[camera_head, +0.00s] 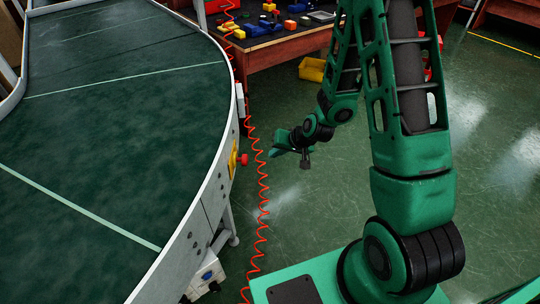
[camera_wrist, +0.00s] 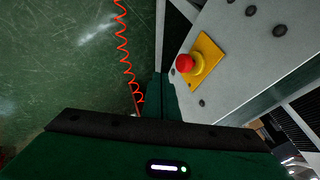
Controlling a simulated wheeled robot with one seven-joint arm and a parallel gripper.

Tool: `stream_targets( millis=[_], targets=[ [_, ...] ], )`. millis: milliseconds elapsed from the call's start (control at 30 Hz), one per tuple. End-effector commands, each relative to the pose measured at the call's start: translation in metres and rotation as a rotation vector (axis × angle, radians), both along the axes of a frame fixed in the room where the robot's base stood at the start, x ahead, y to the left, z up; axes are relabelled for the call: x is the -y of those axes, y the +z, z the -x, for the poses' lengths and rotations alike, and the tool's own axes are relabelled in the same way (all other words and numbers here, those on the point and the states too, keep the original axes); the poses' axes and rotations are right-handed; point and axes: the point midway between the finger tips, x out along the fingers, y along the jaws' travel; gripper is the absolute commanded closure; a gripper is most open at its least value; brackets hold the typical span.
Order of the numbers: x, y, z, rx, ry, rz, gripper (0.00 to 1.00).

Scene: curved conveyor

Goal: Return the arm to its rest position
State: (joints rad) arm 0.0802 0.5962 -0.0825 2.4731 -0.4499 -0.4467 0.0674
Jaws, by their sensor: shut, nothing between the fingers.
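My green arm rises at the right in the head view and folds over, with its far end hanging down near the conveyor's outer side. My gripper (camera_head: 283,151) is shut and empty, apart from the conveyor's side in the head view. In the wrist view my gripper (camera_wrist: 160,84) points toward the conveyor's side wall, and its fingers are dark and partly hidden by the green housing.
The curved conveyor (camera_head: 110,85) fills the left. A red emergency button (camera_head: 243,159) on a yellow plate sticks out from its side. A coiled red hose (camera_head: 263,190) hangs near my gripper. A wooden table (camera_head: 275,50) with coloured blocks stands behind. Green floor is open at right.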

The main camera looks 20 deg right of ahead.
Motion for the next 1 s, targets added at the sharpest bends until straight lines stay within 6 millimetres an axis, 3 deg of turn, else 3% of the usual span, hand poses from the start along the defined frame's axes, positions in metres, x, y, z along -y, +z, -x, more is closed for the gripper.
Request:
stream_targets(
  millis=[700, 833, 1000],
  targets=[
    [0.003, 0.007, 0.004, -0.002, 0.002, 0.004, 1.0],
    [0.014, 0.021, 0.009, -0.018, 0.014, 0.034, 1.0],
    [0.045, 0.056, 0.031, -0.079, 0.033, 0.111, 1.0]
  ],
)
